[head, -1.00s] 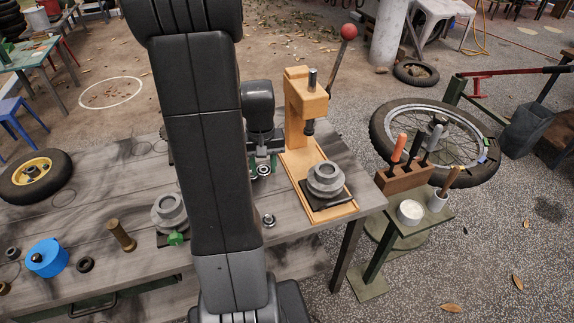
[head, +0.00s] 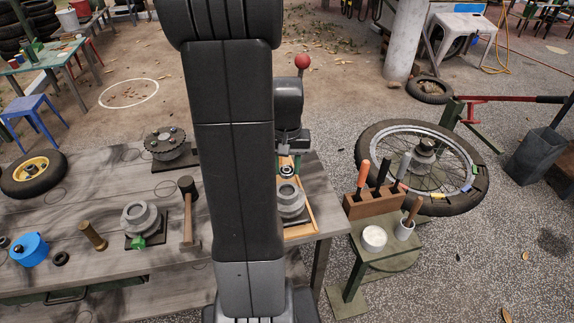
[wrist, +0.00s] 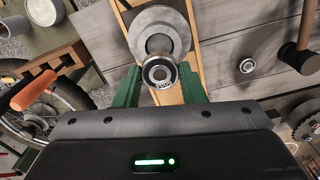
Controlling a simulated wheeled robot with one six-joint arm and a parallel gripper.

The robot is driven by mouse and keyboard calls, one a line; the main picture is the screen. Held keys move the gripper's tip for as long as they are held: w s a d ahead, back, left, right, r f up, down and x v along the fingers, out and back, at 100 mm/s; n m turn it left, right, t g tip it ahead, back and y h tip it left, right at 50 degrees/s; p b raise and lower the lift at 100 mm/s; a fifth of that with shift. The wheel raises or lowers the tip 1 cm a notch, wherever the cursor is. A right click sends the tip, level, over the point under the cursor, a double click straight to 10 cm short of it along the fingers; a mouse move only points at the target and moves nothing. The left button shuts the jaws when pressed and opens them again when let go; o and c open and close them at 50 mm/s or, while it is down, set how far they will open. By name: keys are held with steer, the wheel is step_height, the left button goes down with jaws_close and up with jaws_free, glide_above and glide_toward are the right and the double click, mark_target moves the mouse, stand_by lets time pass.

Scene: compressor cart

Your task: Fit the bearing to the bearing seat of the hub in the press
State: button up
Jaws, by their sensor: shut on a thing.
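My gripper (head: 286,160) is shut on a steel bearing (head: 286,171), which shows between the green fingers in the wrist view (wrist: 160,73). The grey stepped hub (head: 291,200) sits on the wooden base of the press (head: 312,214). In the head view the bearing is just above the hub in the picture. In the wrist view the bearing overlaps the near edge of the hub (wrist: 160,22) and covers part of its bore. The gap between them cannot be told.
A second hub (head: 140,217) with a green piece, a mallet (head: 188,210), a brass cylinder (head: 93,236) and a blue round thing (head: 30,249) stand on the bench. A small bearing (wrist: 247,65) lies on the bench. A tool block (head: 373,204) stands at right.

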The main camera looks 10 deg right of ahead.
steer(key=b, duration=0.4)
glide_above(287, 192)
steer(key=shift+f, duration=2.65)
steer(key=shift+f+b, duration=0.5)
steer(key=shift+f, duration=0.25)
steer(key=o, duration=1.5)
steer(key=shift+r, duration=0.15)
step_height(287, 192, up, 7)
steer(key=p, duration=0.6)
